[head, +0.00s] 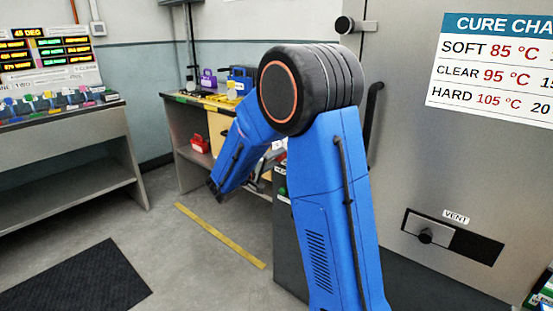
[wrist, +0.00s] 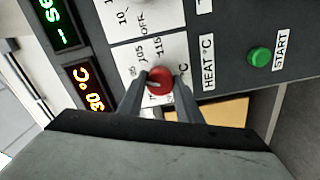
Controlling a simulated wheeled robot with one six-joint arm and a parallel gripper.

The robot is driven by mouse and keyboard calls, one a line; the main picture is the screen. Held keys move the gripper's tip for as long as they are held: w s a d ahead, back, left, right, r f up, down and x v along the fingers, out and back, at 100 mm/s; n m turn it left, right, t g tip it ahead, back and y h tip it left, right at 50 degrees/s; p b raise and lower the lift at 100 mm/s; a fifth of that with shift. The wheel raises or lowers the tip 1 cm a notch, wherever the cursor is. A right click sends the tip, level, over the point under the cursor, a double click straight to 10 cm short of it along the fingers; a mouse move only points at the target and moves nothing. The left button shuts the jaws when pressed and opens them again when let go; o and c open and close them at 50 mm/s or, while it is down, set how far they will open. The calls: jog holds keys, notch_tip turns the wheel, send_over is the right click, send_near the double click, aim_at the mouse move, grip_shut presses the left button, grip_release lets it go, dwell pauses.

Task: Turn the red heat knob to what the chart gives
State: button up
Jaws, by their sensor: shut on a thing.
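The red heat knob (wrist: 158,81) sits on a white dial plate in the wrist view, beside the label "HEAT °C" (wrist: 208,62). My gripper (wrist: 160,86) is shut on the knob, one finger on each side. Part of the dial's scale is hidden by the fingers; "105" and "115" show above the knob. An orange display (wrist: 91,88) left of the dial shows what looks like 30 °C. The cure chart (head: 490,65) hangs at the right in the head view: soft 85 °C, clear 95 °C, hard 105 °C. My arm hides the gripper and knob there.
A green START button (wrist: 259,57) and a second dial with "OFF" (wrist: 142,22) are close to the knob. In the head view, a vent slider (head: 425,236) is on the metal door, and a workbench (head: 190,98) stands behind my arm.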

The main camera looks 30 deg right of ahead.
jog(key=m, duration=0.6)
jog(key=shift+s+f, duration=0.1)
jog(key=shift+f, duration=0.05)
jog(key=shift+m, duration=0.4)
jog(key=o, duration=1)
jog(key=shift+o, duration=0.2)
jog(key=shift+a, duration=0.1)
jog(key=v, duration=1.7)
jog(key=shift+a, duration=0.1)
